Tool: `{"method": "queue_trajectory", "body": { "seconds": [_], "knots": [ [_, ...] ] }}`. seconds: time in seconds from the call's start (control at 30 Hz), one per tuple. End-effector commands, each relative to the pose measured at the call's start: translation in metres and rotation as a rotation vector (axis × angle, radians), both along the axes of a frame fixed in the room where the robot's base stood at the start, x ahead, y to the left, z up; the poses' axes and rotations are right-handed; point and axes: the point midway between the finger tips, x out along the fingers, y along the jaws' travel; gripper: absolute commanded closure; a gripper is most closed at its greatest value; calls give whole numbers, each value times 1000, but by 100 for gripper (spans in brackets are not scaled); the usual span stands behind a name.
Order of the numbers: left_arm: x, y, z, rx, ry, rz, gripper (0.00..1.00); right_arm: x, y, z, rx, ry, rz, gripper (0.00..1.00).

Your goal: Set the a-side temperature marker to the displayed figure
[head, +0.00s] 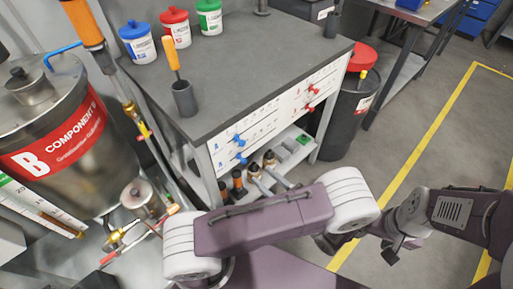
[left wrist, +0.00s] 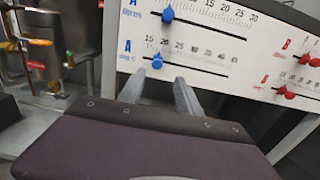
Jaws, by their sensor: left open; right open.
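The white scale panel (head: 262,128) is on the front of the grey workbench. Its two A scales carry an upper blue marker (left wrist: 168,15) and a lower blue marker (left wrist: 157,62), both near the low end. My left gripper (left wrist: 160,82) is open and empty. In the left wrist view its fingertips lie just below and either side of the lower blue marker, with a gap to it. In the head view the fingers (head: 260,170) point at the panel. My right gripper does not show clearly. No displayed figure is readable.
Red markers (head: 311,98) sit on the B scales at the panel's right. A shelf with bottles (head: 237,185) is below the panel. A component B tank (head: 55,135) stands left. A black bin with a red lid (head: 350,110) stands right of the bench.

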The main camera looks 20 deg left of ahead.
Motion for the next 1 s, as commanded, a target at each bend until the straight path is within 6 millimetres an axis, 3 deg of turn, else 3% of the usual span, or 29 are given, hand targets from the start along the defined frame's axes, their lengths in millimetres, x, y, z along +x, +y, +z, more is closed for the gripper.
{"method": "queue_trajectory", "body": {
  "seconds": [0.17,0.5,0.87,1.0],
  "knots": [
    [6,16,-1,0,0,7,59,0,0,-4,0,0,0,45],
    [30,76,-2,-2,1,9,59,0,0,-18,0,0,0,45],
    [34,85,0,-4,1,5,59,0,0,-18,0,0,0,45],
    [34,85,0,-4,1,5,95,0,0,-18,0,0,0,45]
  ]
}}
